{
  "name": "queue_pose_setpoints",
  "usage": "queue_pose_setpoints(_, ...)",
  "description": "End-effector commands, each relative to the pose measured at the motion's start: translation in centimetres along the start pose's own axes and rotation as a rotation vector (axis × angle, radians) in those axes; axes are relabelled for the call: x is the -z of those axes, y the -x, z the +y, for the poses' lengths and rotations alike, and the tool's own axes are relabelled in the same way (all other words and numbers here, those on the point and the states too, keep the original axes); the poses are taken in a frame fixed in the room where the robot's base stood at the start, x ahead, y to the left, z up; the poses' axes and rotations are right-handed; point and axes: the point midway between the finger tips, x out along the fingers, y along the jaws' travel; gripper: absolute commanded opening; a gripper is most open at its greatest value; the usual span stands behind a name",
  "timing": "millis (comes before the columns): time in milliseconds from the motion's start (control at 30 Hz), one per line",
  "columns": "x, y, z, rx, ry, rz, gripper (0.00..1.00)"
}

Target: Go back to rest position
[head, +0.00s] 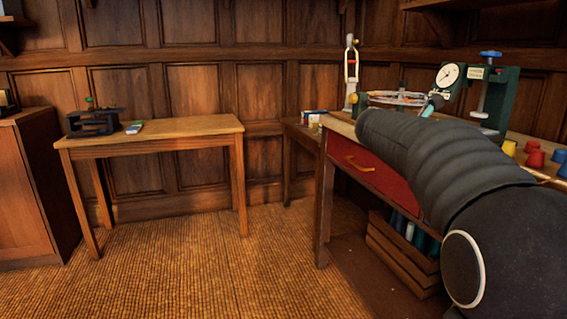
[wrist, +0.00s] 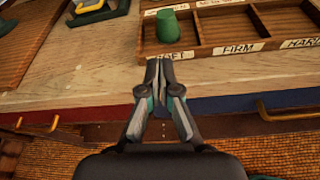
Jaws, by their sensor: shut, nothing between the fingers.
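My gripper (wrist: 158,68) shows in the wrist view with its two fingertips together and nothing between them. It is over the front edge of the workbench (wrist: 60,78), in front of a wooden tray. In the head view my arm reaches in from the right over the bench and hides part of it. The gripper itself is mostly hidden behind the arm there.
A green peg-like piece (wrist: 167,25) stands in the labelled tray (wrist: 220,49). A dial gauge (head: 448,75) and red and yellow cups (head: 535,158) are on the bench. A table (head: 160,131) stands left, with open floor (head: 190,270) in front.

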Motion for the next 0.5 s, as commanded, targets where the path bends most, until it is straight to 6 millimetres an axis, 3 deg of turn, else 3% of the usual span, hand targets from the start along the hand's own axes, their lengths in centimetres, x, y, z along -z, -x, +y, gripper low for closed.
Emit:
queue_pose_setpoints(267, 2.6, 2.4, -3.9, 0.0, -0.229, 0.148, 0.0)
queue_pose_setpoints(500, 7.2, 6.5, -9.8, 0.054, -0.586, 0.372, 0.0)
